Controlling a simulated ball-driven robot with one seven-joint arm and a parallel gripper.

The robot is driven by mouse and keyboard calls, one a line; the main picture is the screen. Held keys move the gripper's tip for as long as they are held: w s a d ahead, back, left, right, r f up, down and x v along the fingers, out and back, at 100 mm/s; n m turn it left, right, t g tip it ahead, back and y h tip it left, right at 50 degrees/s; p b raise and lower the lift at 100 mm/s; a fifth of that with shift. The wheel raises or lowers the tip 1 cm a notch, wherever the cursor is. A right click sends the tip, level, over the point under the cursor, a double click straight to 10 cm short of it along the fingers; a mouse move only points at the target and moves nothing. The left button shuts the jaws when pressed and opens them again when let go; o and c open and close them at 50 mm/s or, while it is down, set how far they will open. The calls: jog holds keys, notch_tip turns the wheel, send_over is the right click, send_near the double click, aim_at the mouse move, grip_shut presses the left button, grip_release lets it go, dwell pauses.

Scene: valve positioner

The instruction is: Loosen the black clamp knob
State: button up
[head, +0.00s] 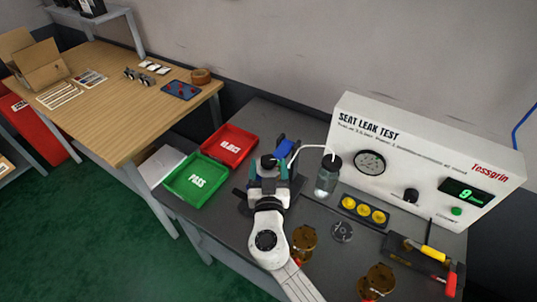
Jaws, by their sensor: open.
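A black round knob (268,161), which looks like the clamp knob, shows at the fixture on the dark bench, beside a blue part (284,148). My gripper (269,170) is open, and its teal fingers stand to the left and right of the knob. I cannot tell whether the fingers touch it. My white wrist and the gripper body hide the lower part of the fixture and whatever it holds.
A red REJECT tray (246,143) and green PASS tray (167,190) lie left. The white seat leak tester (425,135) stands behind right. A jar (327,178) with a tube, yellow caps (363,210), amber parts (304,236) and tools (425,250) crowd the right side.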

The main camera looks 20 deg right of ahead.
aim_at(269, 167)
jog(key=shift+x, duration=1.55)
jog(key=c, duration=1)
jog(key=shift+f, duration=0.15)
jog(key=shift+f, duration=0.1)
